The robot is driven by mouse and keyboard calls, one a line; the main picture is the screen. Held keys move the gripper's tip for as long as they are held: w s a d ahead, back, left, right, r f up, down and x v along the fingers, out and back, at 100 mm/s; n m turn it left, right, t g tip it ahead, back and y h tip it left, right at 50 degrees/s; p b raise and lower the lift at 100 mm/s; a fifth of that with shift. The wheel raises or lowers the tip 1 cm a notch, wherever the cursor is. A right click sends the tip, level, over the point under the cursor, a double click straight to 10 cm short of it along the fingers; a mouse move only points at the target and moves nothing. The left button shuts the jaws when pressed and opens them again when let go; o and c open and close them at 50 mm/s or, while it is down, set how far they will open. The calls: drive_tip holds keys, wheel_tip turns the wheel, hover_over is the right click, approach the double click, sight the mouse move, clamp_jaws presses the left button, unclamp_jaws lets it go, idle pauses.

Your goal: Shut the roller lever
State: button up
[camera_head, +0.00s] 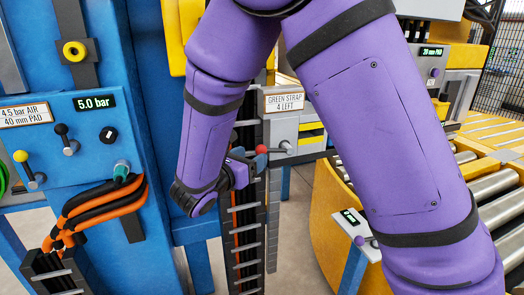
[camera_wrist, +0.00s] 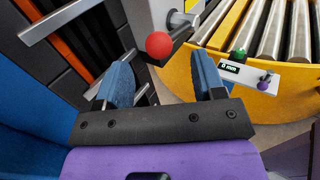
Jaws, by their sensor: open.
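A lever with a red ball knob (camera_head: 261,149) sticks out leftward from a grey panel under the "GREEN STRAP 4 LEFT" sign. In the wrist view the red ball (camera_wrist: 159,45) lies just ahead of the gap between my fingertips, apart from both pads. My gripper (camera_head: 246,166) is open and empty beside it; the arm partly hides it in the head view. A small lever with a purple knob (camera_head: 371,242) sits on a grey box by the roller conveyor; it also shows in the wrist view (camera_wrist: 266,84). No label I can read names the roller lever.
The blue machine (camera_head: 100,95) at left carries a yellow-knobbed lever (camera_head: 21,156), a black-knobbed lever (camera_head: 61,130) and orange hoses (camera_head: 95,207). A dark vertical cable chain (camera_head: 247,225) stands below my gripper. Conveyor rollers (camera_head: 490,182) with yellow framing lie right.

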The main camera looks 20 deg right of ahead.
sight(258, 152)
drive_tip(key=x, duration=0.5)
drive_tip(key=shift+w+d, duration=0.15)
drive_tip(key=shift+d, duration=0.1)
clamp_jaws()
drive_tip(key=shift+d+r+m+g+y, duration=0.15)
drive_tip(key=shift+r+m+g+y, duration=0.35)
drive_tip(key=shift+r+y, duration=0.45)
drive_tip(key=shift+w+d+r+m+g+y, duration=0.15)
drive_tip(key=shift+d+r+m+y, duration=0.15)
drive_tip(key=shift+r+m+y, duration=0.3)
drive_tip(key=shift+s+d+r+m+g+y, duration=0.15)
drive_tip(key=shift+d+r+m+y, duration=0.15)
drive_tip(key=shift+r+y, duration=0.35)
drive_tip(key=shift+w+f, duration=0.1)
drive_tip(key=shift+f, duration=0.05)
